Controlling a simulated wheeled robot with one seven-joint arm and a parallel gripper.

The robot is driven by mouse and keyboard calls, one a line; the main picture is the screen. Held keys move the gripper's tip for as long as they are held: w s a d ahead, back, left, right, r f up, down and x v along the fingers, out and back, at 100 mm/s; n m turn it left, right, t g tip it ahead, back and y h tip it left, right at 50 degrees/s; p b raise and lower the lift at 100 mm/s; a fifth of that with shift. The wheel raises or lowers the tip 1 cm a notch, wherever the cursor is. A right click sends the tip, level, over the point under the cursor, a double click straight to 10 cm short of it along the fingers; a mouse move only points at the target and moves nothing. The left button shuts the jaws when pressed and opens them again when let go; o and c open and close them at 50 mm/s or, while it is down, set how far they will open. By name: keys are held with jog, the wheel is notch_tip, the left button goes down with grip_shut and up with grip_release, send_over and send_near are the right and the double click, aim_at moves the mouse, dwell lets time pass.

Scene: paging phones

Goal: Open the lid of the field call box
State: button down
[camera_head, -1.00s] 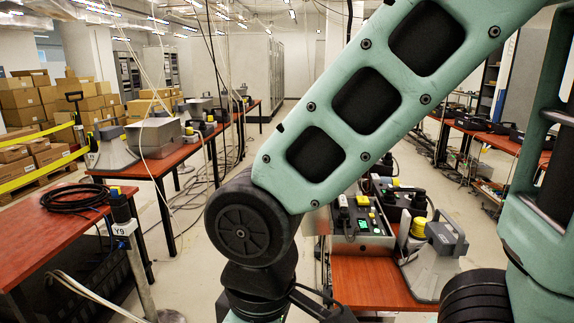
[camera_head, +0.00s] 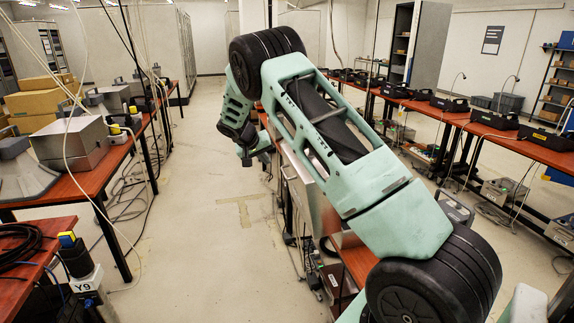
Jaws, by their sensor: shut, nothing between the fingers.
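My gripper (camera_head: 247,157) is small in the head view, at the far end of my arm. It hangs over the aisle side of the middle red table and looks shut and empty. A pale metal panel (camera_head: 303,188) stands steeply beside my arm at that table. It may be the lid or side of the field call box, but my arm covers most of it and I cannot tell whether the lid is open. My gripper appears to be left of the panel; contact cannot be made out.
A closed-looking silver box (camera_head: 70,145) stands on the left red table (camera_head: 97,178), beside grey desk units. Another red table (camera_head: 545,152) with several black cases runs along the right. Cables lie on the floor near the left table. The aisle floor (camera_head: 215,230) is mostly clear.

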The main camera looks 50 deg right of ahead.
jog(key=s+d+f+p, duration=0.1)
jog(key=d+f+p, duration=0.6)
jog(key=d, duration=0.3)
jog(key=shift+s+d+p, duration=0.15)
jog(key=shift+d+p, duration=0.2)
jog(key=shift+p, duration=0.15)
